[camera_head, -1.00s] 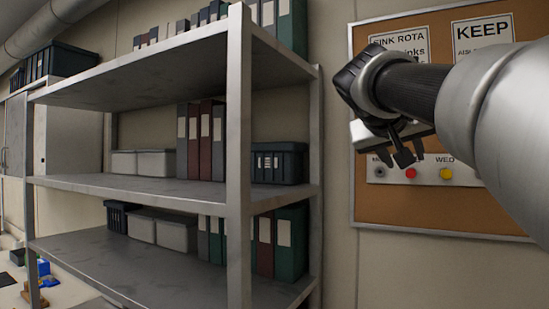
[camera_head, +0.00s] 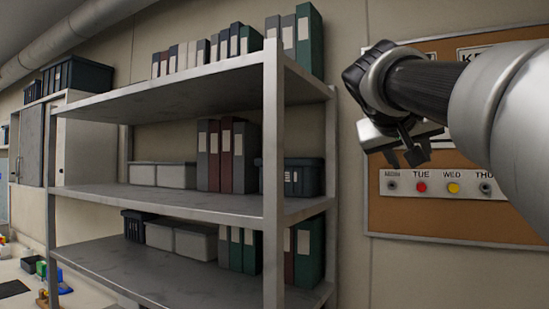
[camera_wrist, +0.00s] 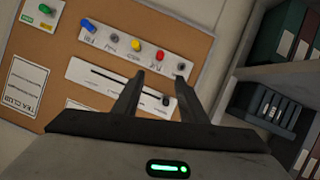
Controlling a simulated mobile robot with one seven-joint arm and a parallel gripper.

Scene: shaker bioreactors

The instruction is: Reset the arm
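My gripper (camera_head: 403,158) is at the right of the head view, at the end of my raised arm, in front of the cork notice board (camera_head: 410,215). In the wrist view my gripper (camera_wrist: 165,85) shows two dark fingers standing apart with nothing between them. A green light glows on its body. The notice board (camera_wrist: 130,20) lies beyond the fingers there, with a strip of coloured knobs (camera_wrist: 136,44). I cannot tell how far the fingertips are from the board. Part of the board is hidden behind my arm in the head view.
A grey metal shelf unit (camera_head: 274,190) fills the middle of the head view, left of my gripper, holding binders (camera_head: 226,155) and boxes (camera_head: 178,174). Its edge also shows in the wrist view (camera_wrist: 270,72). A cabinet (camera_head: 82,140) and a bench with small items (camera_head: 25,285) are farther left.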

